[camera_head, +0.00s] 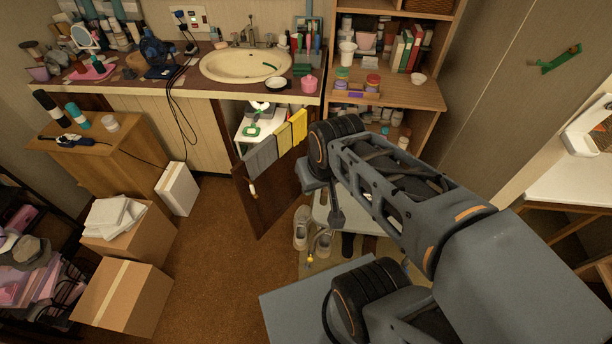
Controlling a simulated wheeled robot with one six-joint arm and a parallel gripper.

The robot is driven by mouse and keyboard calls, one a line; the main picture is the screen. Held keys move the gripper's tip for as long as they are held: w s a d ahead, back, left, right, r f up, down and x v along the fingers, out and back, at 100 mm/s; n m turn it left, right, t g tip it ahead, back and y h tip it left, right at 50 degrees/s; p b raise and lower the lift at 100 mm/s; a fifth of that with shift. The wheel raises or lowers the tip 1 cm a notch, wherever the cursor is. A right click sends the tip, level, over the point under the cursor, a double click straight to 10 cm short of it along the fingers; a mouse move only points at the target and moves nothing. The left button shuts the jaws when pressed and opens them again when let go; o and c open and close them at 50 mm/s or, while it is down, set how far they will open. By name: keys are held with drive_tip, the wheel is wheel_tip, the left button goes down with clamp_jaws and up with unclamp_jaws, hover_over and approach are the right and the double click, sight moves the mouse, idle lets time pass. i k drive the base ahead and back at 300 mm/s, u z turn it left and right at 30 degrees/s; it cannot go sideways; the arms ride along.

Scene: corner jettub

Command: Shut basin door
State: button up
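The basin door (272,203) is a dark brown panel standing open below the counter with the round cream basin (245,65). It juts out from the right side of the cabinet opening, its free edge toward the left front. A pale handle (252,188) shows near that free edge. Grey (262,158) and yellow (299,126) cloths hang over its top edge. My arm reaches in from the lower right. My gripper (336,212) points down just right of the door; its fingers are too unclear to tell open or shut, or whether they touch the door.
White items (252,127) show inside the open cabinet. Shoes (312,238) stand on the floor below my arm. Cardboard boxes (125,295), a white box (178,188) and a wooden cabinet (100,150) stand at the left. Brown carpet (215,255) before the door is clear.

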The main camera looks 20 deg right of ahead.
sight(277, 187)
drive_tip(key=u, duration=0.45)
drive_tip(key=k, duration=1.15)
drive_tip(key=u, duration=1)
drive_tip(key=i, duration=0.65)
drive_tip(key=z, duration=0.6)
drive_tip(key=i, duration=1.15)
drive_tip(key=z, duration=0.8)
